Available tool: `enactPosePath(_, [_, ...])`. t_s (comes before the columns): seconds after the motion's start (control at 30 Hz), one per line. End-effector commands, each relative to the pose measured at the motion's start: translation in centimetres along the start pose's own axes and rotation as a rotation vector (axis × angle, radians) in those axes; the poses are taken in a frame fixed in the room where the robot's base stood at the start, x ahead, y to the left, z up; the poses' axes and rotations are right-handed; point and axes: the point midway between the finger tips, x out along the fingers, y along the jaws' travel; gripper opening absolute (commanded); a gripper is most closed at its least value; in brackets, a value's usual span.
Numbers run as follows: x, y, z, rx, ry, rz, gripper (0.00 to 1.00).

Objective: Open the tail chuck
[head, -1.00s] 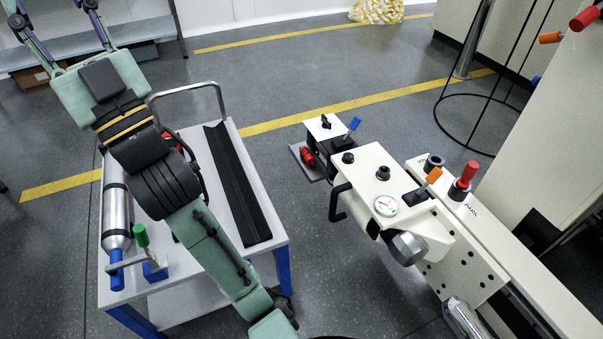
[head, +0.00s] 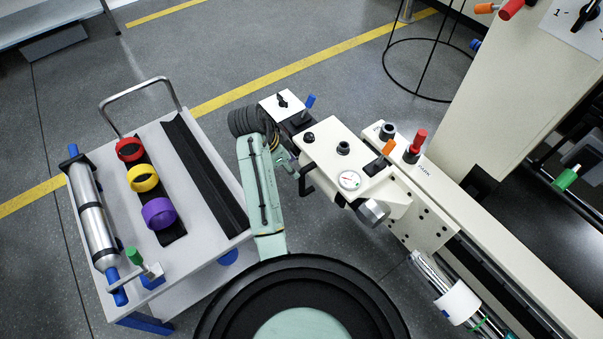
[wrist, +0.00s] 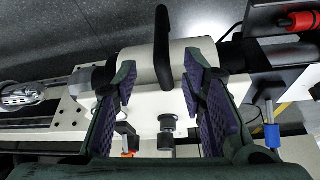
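The cream tail unit (head: 330,153) stands on the machine bed, with a round dial and a grey round nose (head: 373,212) that looks like the tail chuck. A black handle (head: 306,181) sticks out of its near left side. An orange-tipped lever (head: 389,147) and a blue-tipped lever (head: 310,101) stand on it. My gripper (head: 291,168) is beside the handle, at the unit's left. In the wrist view my gripper (wrist: 163,85) is open, its purple pads apart. The black handle (wrist: 162,50) shows between the fingers; contact cannot be told. The orange lever (wrist: 128,137) and blue lever (wrist: 271,133) point down there.
A red-tipped lever (head: 417,140) stands behind the unit. A silver cylinder with a white band (head: 458,302) lies along the bed. A white cart (head: 205,275) at left carries a gas-bottle-like cylinder (head: 92,218) and coloured rings (head: 143,178). A wire stand (head: 425,65) is behind.

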Motion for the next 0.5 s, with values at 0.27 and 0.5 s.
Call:
enactPosePath(0.27, [4.6, 0.1, 0.1, -0.003, -0.001, 0.003, 0.38])
enactPosePath(0.5, [8.6, -0.1, 0.1, -0.004, -0.001, -0.002, 0.38])
